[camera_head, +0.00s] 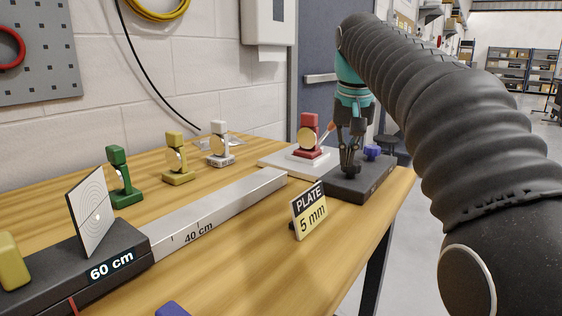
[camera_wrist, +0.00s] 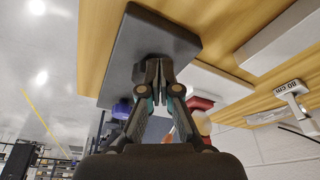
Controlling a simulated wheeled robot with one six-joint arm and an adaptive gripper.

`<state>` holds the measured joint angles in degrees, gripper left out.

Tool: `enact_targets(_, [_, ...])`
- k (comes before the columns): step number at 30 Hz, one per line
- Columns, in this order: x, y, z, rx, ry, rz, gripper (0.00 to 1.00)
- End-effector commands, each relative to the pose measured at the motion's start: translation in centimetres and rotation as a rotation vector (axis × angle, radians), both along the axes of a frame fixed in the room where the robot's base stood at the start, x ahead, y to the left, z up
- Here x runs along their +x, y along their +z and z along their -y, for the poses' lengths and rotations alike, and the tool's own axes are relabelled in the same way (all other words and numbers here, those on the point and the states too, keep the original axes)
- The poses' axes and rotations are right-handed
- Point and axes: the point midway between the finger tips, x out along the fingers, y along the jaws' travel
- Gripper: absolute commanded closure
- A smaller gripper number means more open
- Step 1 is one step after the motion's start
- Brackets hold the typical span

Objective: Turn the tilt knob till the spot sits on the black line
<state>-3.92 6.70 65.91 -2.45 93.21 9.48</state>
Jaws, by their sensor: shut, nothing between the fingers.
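My gripper (camera_head: 348,171) is shut and empty, pointing down over the dark block (camera_head: 340,191) at the table's right end. In the wrist view its fingertips (camera_wrist: 155,74) meet in front of that block; contact cannot be told. A blue-purple knob (camera_head: 371,151) stands at the block's far side, apart from the fingers; it also shows in the wrist view (camera_wrist: 122,108). The red mirror mount (camera_head: 309,122) with a round mirror and an orange lever (camera_head: 327,131) stands left of my gripper. A pale spot (camera_head: 97,216) lies near the middle of the ringed white screen (camera_head: 86,205). I cannot make out a black line.
Green (camera_head: 120,178), yellow (camera_head: 177,160) and white (camera_head: 219,145) mounts stand along the back. A metal rail (camera_head: 225,208) marked 40 cm runs to a dark "60 cm" block. The "PLATE 5 mm" sign (camera_head: 309,210) stands in front. The front right tabletop is clear.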

Motion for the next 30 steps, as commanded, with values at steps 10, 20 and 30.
enact_targets(10, [0.1,3.4,0.0,0.000,0.000,0.000,1.00])
enact_targets(20, [0.0,4.0,0.0,0.000,0.000,-0.001,1.00])
enact_targets(30, [0.2,3.8,4.0,-0.001,-0.081,-0.004,1.00])
